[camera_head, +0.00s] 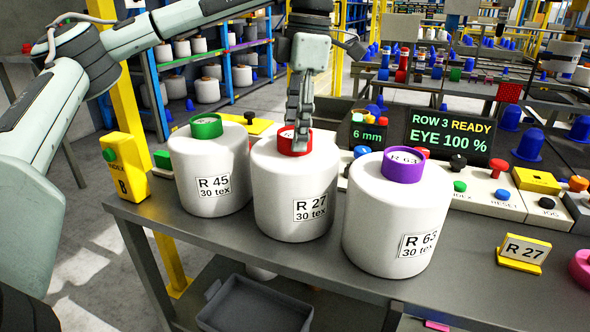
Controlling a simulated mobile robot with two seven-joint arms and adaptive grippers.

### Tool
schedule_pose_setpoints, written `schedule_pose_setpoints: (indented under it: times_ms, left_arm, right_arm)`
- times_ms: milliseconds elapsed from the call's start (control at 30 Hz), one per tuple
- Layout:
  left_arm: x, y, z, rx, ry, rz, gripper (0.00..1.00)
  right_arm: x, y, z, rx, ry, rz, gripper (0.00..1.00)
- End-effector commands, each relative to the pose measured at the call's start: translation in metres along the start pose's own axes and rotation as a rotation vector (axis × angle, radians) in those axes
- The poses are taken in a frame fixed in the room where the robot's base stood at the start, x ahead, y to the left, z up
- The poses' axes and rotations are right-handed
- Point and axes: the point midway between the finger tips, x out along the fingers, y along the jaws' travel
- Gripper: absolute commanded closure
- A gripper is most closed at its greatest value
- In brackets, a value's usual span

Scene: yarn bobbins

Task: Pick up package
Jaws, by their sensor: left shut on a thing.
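Three white yarn packages stand upright in a row on the grey table. The left one is marked R 45 (210,172) and has a green core ring. The middle one is marked R 27 (292,187) and has a red core ring (293,140). The right one is marked R 63 (398,225) and has a purple core ring. My left gripper (298,132) points down at the top of the R 27 package and is shut on its red ring; the fingers hide part of the ring. My right gripper is not in view.
A yellow R 27 sign (524,253) stands at the table's right. A display (448,137) reads "ROW 3 READY, EYE 100 %". Button boxes line the back edge. A grey bin (255,305) sits below.

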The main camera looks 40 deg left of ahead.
Motion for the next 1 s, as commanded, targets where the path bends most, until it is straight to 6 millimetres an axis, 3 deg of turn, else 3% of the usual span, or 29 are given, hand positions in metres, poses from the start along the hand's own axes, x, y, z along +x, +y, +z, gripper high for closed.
schedule_pose_setpoints:
  times_ms: [400, 633, 1000]
  left_arm:
    - [-0.026, 0.0, -0.002, -0.001, -0.006, 0.004, 1.0]
    - [-0.045, 0.0, -0.005, 0.0, -0.005, 0.004, 1.0]
    - [-0.065, -0.025, -0.037, 0.0, -0.006, 0.005, 1.0]
  right_arm:
    - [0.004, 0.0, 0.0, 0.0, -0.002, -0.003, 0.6]
    - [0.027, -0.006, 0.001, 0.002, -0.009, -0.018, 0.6]
    - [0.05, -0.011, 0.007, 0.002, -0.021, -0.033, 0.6]
